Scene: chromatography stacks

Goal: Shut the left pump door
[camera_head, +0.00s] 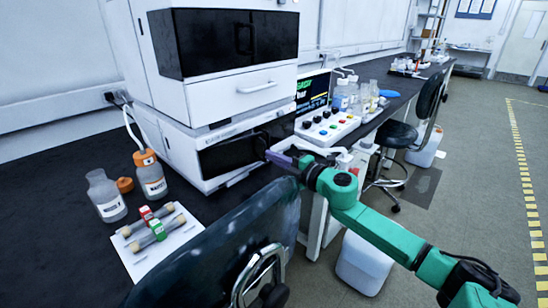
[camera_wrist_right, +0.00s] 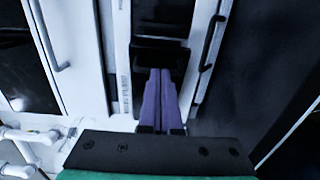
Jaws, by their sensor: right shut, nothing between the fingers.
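A white stack of instruments (camera_head: 222,103) stands on the dark bench. Its lowest unit has a dark front door (camera_head: 228,155) with a dark handle near the right side. I take this for the left pump door; how far it stands open is hard to tell. My right gripper (camera_head: 270,156) is at the right part of this door, close to its lower edge. In the right wrist view its purple fingers (camera_wrist_right: 161,98) lie together, empty, pointing at a dark panel. Whether they touch it I cannot tell. My left gripper is not in view.
A dark chair back (camera_head: 225,240) and a stool (camera_head: 397,134) stand near the bench.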

